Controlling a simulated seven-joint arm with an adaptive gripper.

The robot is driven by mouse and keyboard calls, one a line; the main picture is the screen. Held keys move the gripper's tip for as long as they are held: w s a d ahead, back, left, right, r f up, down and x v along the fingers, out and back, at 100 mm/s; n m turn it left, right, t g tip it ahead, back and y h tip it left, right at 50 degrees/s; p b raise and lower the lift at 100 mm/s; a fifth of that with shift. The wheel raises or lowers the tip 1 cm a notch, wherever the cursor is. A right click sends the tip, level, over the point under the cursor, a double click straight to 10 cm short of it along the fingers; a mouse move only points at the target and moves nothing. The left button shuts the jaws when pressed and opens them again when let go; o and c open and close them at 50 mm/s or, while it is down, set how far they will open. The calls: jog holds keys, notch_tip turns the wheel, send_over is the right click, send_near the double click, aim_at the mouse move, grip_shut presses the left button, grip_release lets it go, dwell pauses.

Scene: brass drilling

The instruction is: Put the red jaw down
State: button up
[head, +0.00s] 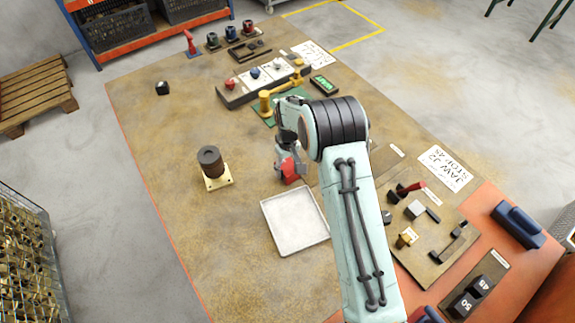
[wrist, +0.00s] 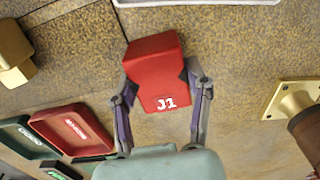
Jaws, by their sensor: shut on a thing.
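The red jaw (wrist: 155,70) is a red block marked "J1" in the wrist view. My gripper (wrist: 161,84) is shut on it, with one finger against each side. In the head view the red jaw (head: 290,170) shows at the end of my gripper (head: 286,164), over the brown bench, just beyond the far edge of the pale square tray (head: 294,222). My arm hides part of the gripper there. I cannot tell whether the jaw touches the bench. The tray looks empty; its edge also shows at the top of the wrist view.
A dark brown cylinder (head: 210,160) on a brass plate (head: 218,181) stands to the left. A yellow-handled tool (head: 266,103) lies on a green mat behind the gripper. A board with small parts (head: 428,255) lies at right. The bench's left-front area is clear.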

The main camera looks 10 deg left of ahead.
aim_at(288, 166)
jog(key=shift+f, duration=0.1)
jog(key=o, duration=1.2)
jog(key=shift+o, duration=0.2)
jog(key=s+d+r+m, duration=0.1)
jog(key=d+r, duration=0.1)
jog(key=r, duration=0.6)
jog(key=s+d+r, duration=0.1)
jog(key=d+r, duration=0.1)
jog(key=r, duration=0.7)
jog(key=s+d+r+m, duration=0.2)
jog(key=s+d+r, duration=0.2)
jog(key=s, duration=0.5)
jog(key=s+d+r+m, duration=0.2)
jog(key=s+d+r, duration=0.2)
jog(key=s, duration=0.5)
jog(key=d, duration=0.2)
jog(key=shift+d+m, duration=0.3)
jog(key=shift+d, duration=0.1)
jog(key=shift+o, duration=0.4)
jog(key=s+d+f+m, duration=0.1)
jog(key=s+d+m, duration=0.1)
jog(key=s, duration=0.7)
jog(key=shift+s+f+y, duration=0.4)
